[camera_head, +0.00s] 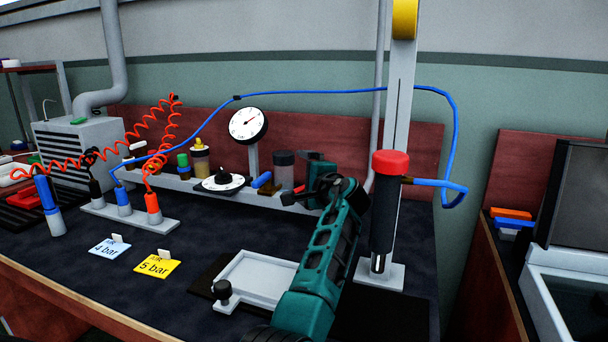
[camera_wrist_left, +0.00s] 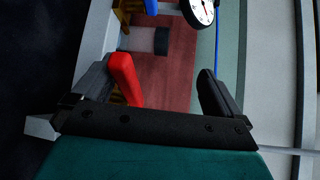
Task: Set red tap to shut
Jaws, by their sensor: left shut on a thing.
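The red tap (camera_wrist_left: 125,80) shows in the left wrist view as a red handle between the two fingers of my left gripper (camera_wrist_left: 155,93), close beside the left finger in that picture. My left gripper is shut on it. In the head view my left gripper (camera_head: 310,180) is at the right end of the grey rail at the back of the bench. My right gripper is in neither view.
A red-capped black cylinder (camera_head: 383,210) on a post is right of my arm. A grey tray (camera_head: 255,279) lies in front. The bench's left front is clear around two cards.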

